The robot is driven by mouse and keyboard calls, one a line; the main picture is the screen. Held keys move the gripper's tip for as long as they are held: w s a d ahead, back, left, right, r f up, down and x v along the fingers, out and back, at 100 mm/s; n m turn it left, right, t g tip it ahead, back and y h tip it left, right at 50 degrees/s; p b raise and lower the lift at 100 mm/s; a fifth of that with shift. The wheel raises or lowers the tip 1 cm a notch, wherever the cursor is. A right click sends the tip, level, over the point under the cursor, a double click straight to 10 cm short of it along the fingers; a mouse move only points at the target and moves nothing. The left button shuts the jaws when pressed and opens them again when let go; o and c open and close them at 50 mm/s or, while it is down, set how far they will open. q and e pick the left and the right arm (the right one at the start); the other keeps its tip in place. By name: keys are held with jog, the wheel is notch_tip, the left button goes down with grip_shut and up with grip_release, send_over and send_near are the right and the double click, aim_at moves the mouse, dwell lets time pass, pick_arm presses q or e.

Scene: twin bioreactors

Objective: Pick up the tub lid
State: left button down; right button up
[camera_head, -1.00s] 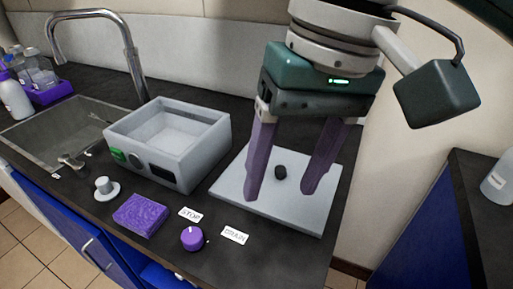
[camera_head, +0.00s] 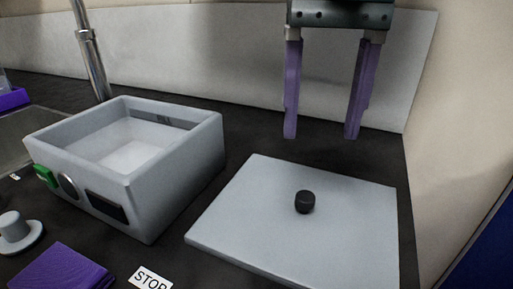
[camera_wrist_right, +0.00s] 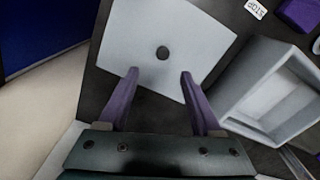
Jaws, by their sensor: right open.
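The tub lid (camera_head: 345,235) is a flat grey square plate with a black knob (camera_head: 305,202) in its middle. It lies flat on the dark counter to the right of the tub. My right gripper (camera_head: 320,136) has purple fingers, spread open and empty, and appears above and behind the lid. In the right wrist view the lid (camera_wrist_right: 195,30) lies beyond the fingertips (camera_wrist_right: 159,72), with the knob roughly in line with the gap between them. Nothing touches the knob. My left gripper is not in view.
The open grey tub (camera_head: 185,185) stands to the left of the lid. A purple sponge (camera_head: 62,270), a grey stopper (camera_head: 17,232) and a STOP label (camera_head: 150,279) lie in front. A metal tap (camera_head: 94,60) and the wall (camera_head: 220,50) are behind. Counter is bare behind the lid.

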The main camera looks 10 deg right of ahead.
aim_at(306, 196)
jog(key=shift+w+f, duration=0.6)
jog(key=shift+f, duration=0.3)
jog(key=f, duration=0.1)
jog(key=f+b, duration=0.1)
jog(key=shift+s+f, duration=0.3)
jog(key=shift+s, duration=0.1)
jog(key=f, duration=0.2)
jog(key=f+b, duration=0.1)
jog(key=f, duration=0.2)
jog(key=shift+s+a+f, duration=0.15)
jog(key=shift+a+f, duration=0.1)
jog(key=shift+f, duration=0.1)
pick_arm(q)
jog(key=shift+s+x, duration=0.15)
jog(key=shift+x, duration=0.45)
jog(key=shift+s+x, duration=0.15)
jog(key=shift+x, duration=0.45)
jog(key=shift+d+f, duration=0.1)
pick_arm(e)
jog(key=shift+c, duration=0.2)
grip_shut()
